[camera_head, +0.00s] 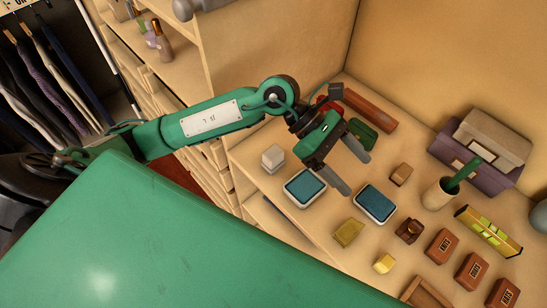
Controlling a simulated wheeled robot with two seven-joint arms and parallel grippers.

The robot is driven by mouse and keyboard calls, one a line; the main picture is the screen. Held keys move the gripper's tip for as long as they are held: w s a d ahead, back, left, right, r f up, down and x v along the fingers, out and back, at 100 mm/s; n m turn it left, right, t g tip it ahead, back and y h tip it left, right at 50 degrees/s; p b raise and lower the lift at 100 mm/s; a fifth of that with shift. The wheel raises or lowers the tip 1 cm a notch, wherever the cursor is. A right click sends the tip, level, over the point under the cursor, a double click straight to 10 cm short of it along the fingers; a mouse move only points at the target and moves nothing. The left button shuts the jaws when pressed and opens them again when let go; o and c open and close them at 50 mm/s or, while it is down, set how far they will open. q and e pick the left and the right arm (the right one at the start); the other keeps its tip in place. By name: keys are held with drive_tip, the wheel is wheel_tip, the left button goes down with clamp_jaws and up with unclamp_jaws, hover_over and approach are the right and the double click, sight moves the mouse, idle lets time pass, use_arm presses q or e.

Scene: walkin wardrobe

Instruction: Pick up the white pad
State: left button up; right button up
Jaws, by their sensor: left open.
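A small white block (273,158) sits near the front left edge of the wooden shelf top; it is the whitest object there. Two flat pads with teal tops and white rims, a left pad (304,188) and a right pad (376,204), lie on the same top. I cannot tell which of these is the white pad. My left gripper (354,174) is open and empty, its fingers pointing down right, above the area behind and between the two teal-topped pads. My right gripper is not in view.
A dark green object (361,134) and a red-brown box (369,110) lie behind my gripper. Walls close the back. Clothes hang at left.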

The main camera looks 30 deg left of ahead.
use_arm(q)
drive_tip(key=w+a+f+m+t+y, duration=0.1)
drive_tip(key=w+a+f+y, duration=0.15)
drive_tip(key=a+y, duration=0.2)
drive_tip(key=w+a+f+m+y, duration=0.1)
drive_tip(key=a+f+y, duration=0.2)
drive_tip(key=a, duration=0.2)
drive_tip(key=t+y, duration=0.1)
drive_tip(key=y, duration=0.4)
hover_over(273, 152)
drive_tip(key=shift+m, duration=0.4)
drive_tip(key=f+b, duration=0.1)
drive_tip(key=f, duration=0.2)
drive_tip(key=f+b, duration=0.2)
drive_tip(key=f, duration=0.2)
drive_tip(key=shift+w+d+f+b, duration=0.15)
drive_tip(key=shift+w+f+b, duration=0.05)
drive_tip(key=shift+f+b, duration=0.1)
drive_tip(key=shift+s+f+b, duration=0.15)
drive_tip(key=shift+f+b, duration=0.45)
drive_tip(key=shift+f, duration=2.1)
drive_tip(key=c, duration=1.1)
